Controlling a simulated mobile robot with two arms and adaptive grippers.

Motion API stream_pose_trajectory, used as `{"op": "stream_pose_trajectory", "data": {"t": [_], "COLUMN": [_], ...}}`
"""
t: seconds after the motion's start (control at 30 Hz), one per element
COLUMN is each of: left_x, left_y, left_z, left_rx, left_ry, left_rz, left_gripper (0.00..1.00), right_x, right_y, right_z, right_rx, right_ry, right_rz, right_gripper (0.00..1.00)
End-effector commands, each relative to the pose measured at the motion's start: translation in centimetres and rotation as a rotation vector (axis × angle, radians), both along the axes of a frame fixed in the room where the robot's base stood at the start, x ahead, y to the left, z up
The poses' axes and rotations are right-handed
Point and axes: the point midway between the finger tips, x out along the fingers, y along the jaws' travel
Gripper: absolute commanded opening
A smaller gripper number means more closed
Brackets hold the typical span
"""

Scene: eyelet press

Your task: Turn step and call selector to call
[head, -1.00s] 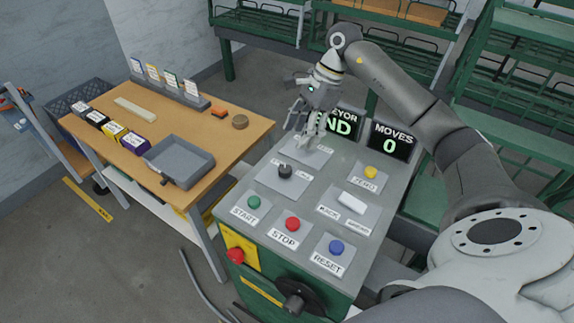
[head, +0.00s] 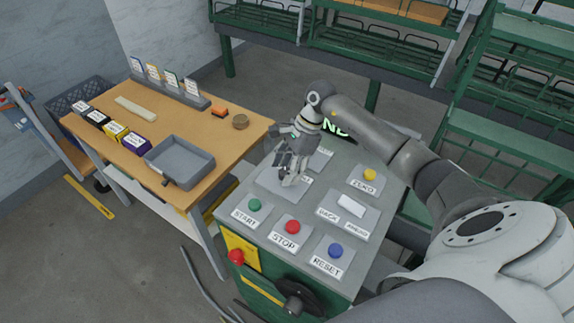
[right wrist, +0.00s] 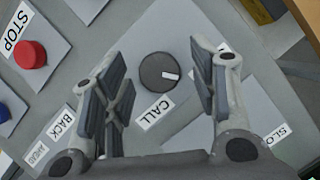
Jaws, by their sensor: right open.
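The step and call selector is a round dark knob (right wrist: 158,72) on a grey plate (head: 268,190), with a white pointer mark at its right side in the right wrist view. The CALL label (right wrist: 155,112) is below it; another label (right wrist: 224,47) is partly hidden behind a finger. My right gripper (head: 286,178) is over the selector plate and covers the knob in the head view. Its fingers are open, one on each side of the knob in the right wrist view; contact cannot be told. My left gripper is not in view.
Close to the selector are the green START button (head: 255,205), red STOP button (head: 292,227), blue RESET button (head: 335,250), yellow ZERO button (head: 369,174) and a white rocker switch (head: 351,206). A wooden table (head: 215,135) with a grey tray (head: 180,158) stands at left.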

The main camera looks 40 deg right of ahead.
Motion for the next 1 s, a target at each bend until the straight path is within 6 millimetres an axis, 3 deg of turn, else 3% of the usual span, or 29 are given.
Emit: {"op": "stream_pose_trajectory", "data": {"t": [0.23, 0.6, 1.0], "left_x": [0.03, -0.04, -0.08], "left_y": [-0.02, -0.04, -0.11], "left_z": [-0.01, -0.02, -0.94], "left_rx": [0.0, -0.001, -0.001], "left_ry": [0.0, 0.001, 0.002], "left_rz": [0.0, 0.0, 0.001], "left_gripper": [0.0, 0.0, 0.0], "right_x": [0.0, 0.0, -0.09], "right_y": [0.03, 0.02, -0.01], "right_z": [-0.12, -0.07, -0.24], "right_rx": [0.0, 0.0, 0.0], "right_ry": [0.0, 0.0, -0.001], "right_rz": [0.0, 0.0, -0.094], "right_gripper": [0.54, 0.09, 0.09]}}
